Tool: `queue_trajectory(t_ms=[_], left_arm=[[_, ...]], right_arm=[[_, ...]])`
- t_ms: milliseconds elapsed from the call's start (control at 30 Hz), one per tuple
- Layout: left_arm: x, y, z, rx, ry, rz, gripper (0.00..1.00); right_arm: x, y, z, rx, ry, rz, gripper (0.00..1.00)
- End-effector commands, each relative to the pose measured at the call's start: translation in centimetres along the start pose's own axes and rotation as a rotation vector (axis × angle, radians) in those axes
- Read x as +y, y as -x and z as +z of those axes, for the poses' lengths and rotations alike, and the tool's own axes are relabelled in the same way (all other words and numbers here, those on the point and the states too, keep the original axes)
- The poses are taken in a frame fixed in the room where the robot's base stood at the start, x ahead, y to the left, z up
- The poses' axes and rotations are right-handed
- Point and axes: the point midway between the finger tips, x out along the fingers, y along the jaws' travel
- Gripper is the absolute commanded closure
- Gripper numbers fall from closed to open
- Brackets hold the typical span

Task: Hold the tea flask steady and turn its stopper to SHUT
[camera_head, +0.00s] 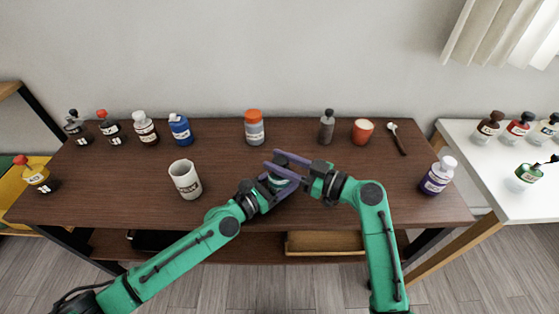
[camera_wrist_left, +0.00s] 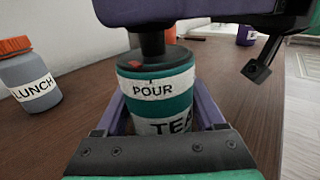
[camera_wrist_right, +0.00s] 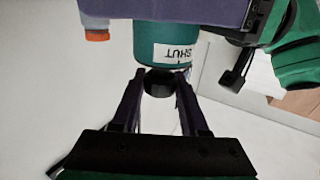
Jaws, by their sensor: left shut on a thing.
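The tea flask (camera_wrist_left: 160,105) is teal and stands upright near the table's front, with a TEA label on its body. My left gripper (camera_head: 281,179) is shut around its body, one finger on each side. Its stopper shows a black knob (camera_wrist_right: 159,83) on top. A POUR label (camera_wrist_left: 157,88) and a red mark face the left wrist camera; a SHUT label (camera_wrist_right: 177,54) faces the right wrist camera. My right gripper (camera_head: 279,160) is over the flask top, its open fingers on either side of the knob. In the head view the grippers mostly hide the flask.
A white mug (camera_head: 186,179) stands left of the flask. The orange-capped LUNCH flask (camera_head: 254,128), a grey bottle (camera_head: 326,128), a red cup (camera_head: 362,131) and a spoon (camera_head: 397,139) are behind. A purple bottle (camera_head: 437,177) stands right. Several bottles line the back left.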

Motion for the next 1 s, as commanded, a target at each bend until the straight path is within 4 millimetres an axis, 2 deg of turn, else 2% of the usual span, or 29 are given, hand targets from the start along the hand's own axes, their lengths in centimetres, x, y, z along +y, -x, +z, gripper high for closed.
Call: queue_trajectory(t_ms=[267, 467, 1000], left_arm=[[0.01, 0.03, -0.08, 0.002, 0.001, 0.0, 0.91], [-0.02, 0.02, -0.07, 0.001, 0.0, -0.001, 0.91], [-0.11, -0.02, -0.03, 0.0, 0.0, -0.002, 0.91]], right_arm=[[0.02, -0.01, 0.13, -0.003, 0.001, -0.022, 1.0], [0.0, -0.08, 0.19, -0.006, 0.002, -0.102, 1.0], [0.11, -0.12, 0.01, -0.002, -0.001, -0.56, 1.0]])
